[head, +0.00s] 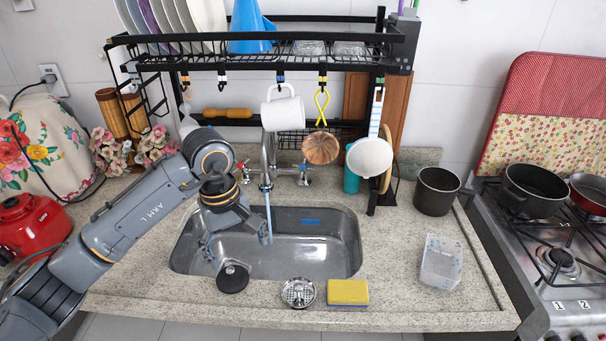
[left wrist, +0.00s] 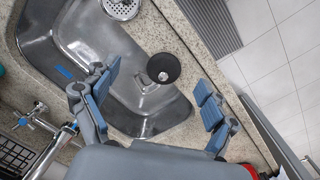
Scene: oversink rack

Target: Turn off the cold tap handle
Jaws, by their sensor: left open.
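The cold tap handle (head: 304,175) is a small metal cross handle right of the spout. It shows blue in the left wrist view (left wrist: 33,115). The tap spout (head: 268,150) stands behind the sink, and a bluish water stream (head: 268,215) falls from it. The other handle (head: 243,168), with red on it, is left of the spout, close behind my left arm. My left gripper (head: 232,238) is open and empty, pointing down over the left part of the sink, in front of and left of the cold handle. Its spread blue-padded fingers show in the left wrist view (left wrist: 156,98). My right gripper is out of view.
A black round piece (head: 232,277), a strainer (head: 298,292) and a yellow sponge (head: 348,291) lie along the sink's front. A clear container (head: 441,262) and dark pot (head: 436,190) stand right.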

